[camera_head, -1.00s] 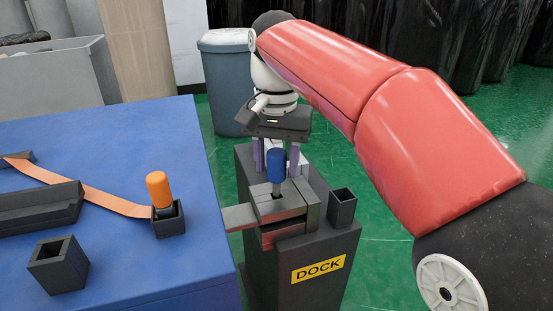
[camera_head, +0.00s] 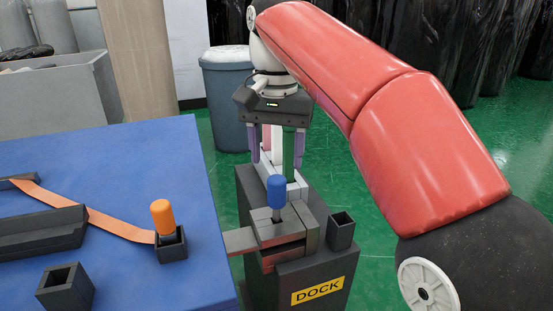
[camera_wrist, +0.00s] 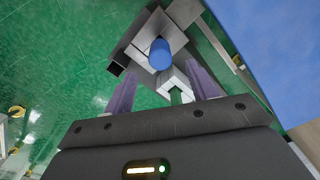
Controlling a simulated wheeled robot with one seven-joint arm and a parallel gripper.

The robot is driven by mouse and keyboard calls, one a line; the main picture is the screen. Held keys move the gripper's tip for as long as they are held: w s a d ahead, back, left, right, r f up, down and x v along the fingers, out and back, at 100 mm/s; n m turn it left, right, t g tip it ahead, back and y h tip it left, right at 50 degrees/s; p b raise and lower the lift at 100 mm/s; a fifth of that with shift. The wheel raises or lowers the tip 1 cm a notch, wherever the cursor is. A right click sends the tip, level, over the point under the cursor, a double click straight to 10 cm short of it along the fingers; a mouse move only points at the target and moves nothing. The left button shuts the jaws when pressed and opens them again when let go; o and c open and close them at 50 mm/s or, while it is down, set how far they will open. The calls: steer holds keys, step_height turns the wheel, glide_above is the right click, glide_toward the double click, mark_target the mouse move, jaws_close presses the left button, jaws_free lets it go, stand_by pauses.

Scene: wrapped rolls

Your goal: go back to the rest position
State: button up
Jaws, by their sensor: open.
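My gripper (camera_head: 277,160) is raised behind and above the dock (camera_head: 312,268), with its purple fingers apart and nothing between them. It also shows in the wrist view (camera_wrist: 163,92) with the fingers spread. A blue handle (camera_head: 276,190) stands upright on the dock's grey block, apart from my fingers. In the wrist view the blue handle (camera_wrist: 160,54) lies beyond the fingertips. My red arm reaches across the right side of the head view.
A blue table (camera_head: 150,150) at left bears an orange handle (camera_head: 162,215) in a small black holder, an orange strap (camera_head: 115,222), a dark bar and an empty black square holder (camera_head: 65,288). A grey bin (camera_head: 224,95) stands behind the dock. Green floor is clear around it.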

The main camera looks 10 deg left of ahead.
steer(key=shift+d, duration=0.1)
steer(key=s+d+f+t, duration=0.1)
steer(key=s+d+f, duration=0.2)
steer(key=d, duration=0.4)
steer(key=s+d+f+t, duration=0.2)
steer(key=d+f, duration=0.1)
steer(key=d, duration=0.3)
steer(key=s+d+f+t, duration=0.1)
steer(key=s+d+f, duration=0.2)
steer(key=d, duration=0.4)
steer(key=s+d+f+t, duration=0.1)
steer(key=s+d+f, duration=0.4)
steer(key=f, duration=0.4)
steer(key=shift+s+d+t, duration=0.3)
steer(key=shift+s+d, duration=0.1)
steer(key=shift+s, duration=0.45)
